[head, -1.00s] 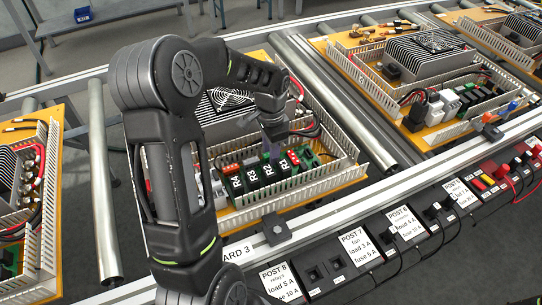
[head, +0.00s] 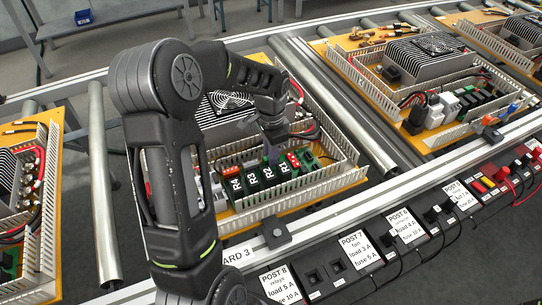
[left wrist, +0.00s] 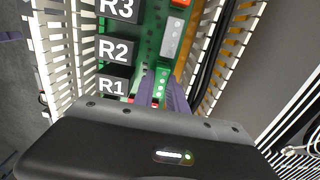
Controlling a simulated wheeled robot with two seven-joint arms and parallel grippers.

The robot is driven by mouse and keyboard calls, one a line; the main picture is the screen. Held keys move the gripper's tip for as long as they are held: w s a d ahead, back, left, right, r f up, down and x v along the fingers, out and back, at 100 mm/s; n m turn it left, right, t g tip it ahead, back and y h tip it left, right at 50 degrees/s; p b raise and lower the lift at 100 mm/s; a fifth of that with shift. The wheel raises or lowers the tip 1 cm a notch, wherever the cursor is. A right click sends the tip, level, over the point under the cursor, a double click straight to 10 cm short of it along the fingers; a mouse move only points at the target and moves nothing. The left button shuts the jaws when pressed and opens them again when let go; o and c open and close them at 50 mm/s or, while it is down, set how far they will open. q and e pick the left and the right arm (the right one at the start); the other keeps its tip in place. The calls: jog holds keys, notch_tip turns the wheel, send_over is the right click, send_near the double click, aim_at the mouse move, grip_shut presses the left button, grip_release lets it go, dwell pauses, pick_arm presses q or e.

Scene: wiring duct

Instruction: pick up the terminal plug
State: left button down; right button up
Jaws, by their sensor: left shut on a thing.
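My left gripper (head: 273,156) reaches down into the middle board, just behind the black relays R2 and R1 (head: 283,170). In the left wrist view, its two purple fingers (left wrist: 165,84) are close together beside relay R1 (left wrist: 113,86), over the green relay board. They are shut on a narrow green piece with pale dots (left wrist: 160,86), which looks like the terminal plug. The fingers hide much of it, and I cannot tell whether it is still seated or lifted. My right gripper is not in view.
White slotted duct walls (head: 330,180) enclose the relay area, and they stand close on both sides of the fingers in the wrist view. A finned heatsink with a fan (head: 228,103) stands behind. Labelled test posts (head: 356,245) line the front edge.

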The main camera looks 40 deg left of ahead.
pick_arm(q)
notch_tip(320, 180, up, 10)
dwell(0.4)
dwell(0.6)
jog(key=shift+r+p, duration=1.5)
jog(key=shift+r, duration=0.4)
